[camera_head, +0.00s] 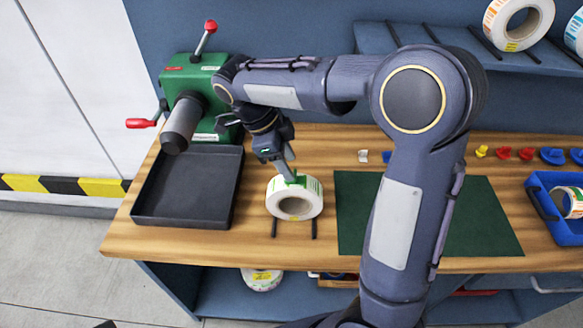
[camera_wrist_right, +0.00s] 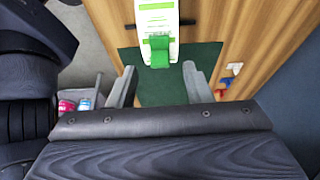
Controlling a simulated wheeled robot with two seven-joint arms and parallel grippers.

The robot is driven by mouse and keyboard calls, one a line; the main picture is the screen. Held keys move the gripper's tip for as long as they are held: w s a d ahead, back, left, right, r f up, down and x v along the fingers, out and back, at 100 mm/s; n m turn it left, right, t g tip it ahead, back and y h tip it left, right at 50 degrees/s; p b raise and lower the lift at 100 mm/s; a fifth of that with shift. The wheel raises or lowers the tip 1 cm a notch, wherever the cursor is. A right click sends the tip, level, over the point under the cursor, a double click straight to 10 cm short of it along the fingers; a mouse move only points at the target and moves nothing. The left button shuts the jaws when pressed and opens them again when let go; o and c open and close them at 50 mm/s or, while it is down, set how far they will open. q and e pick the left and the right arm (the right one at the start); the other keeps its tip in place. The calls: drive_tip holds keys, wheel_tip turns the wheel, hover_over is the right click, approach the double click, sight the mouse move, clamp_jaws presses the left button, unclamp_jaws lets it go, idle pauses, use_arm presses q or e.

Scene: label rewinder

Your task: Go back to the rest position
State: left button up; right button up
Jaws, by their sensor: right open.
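A white label roll (camera_head: 311,204) with green and yellow print stands on two dark rails at the front middle of the wooden bench. My right gripper (camera_head: 284,168) is just behind the roll, pointing down, with its fingers partly hidden by the wrist. In the right wrist view the gripper (camera_wrist_right: 158,72) is open, its two fingers apart with nothing held between them. The roll (camera_wrist_right: 157,20) with a green tab shows ahead of the fingers there. Whether a finger touches the roll cannot be told. My left gripper does not show.
A green rewinder (camera_head: 190,82) with red-knobbed levers and a grey spindle stands at back left. An empty black tray (camera_head: 187,212) lies before it. A green mat (camera_head: 470,225) is right of the roll. A blue bin (camera_head: 560,229) with a roll is at far right. Rolls sit on the shelf above.

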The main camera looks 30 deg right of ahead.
drive_tip(key=s+v, duration=0.1)
drive_tip(key=v, duration=0.3)
drive_tip(key=s+f+n+t+y, duration=0.2)
drive_tip(key=s+n+t+y, duration=0.1)
drive_tip(key=s+n, duration=0.6)
drive_tip(key=s+a+f+n+t+y, duration=0.1)
drive_tip(key=s+n+t+y, duration=0.3)
drive_tip(key=s+n, duration=0.4)
drive_tip(key=shift+s+f+n+t, duration=0.45)
drive_tip(key=shift+f+n, duration=0.3)
drive_tip(key=shift+n, duration=2.05)
drive_tip(key=shift+a, duration=0.15)
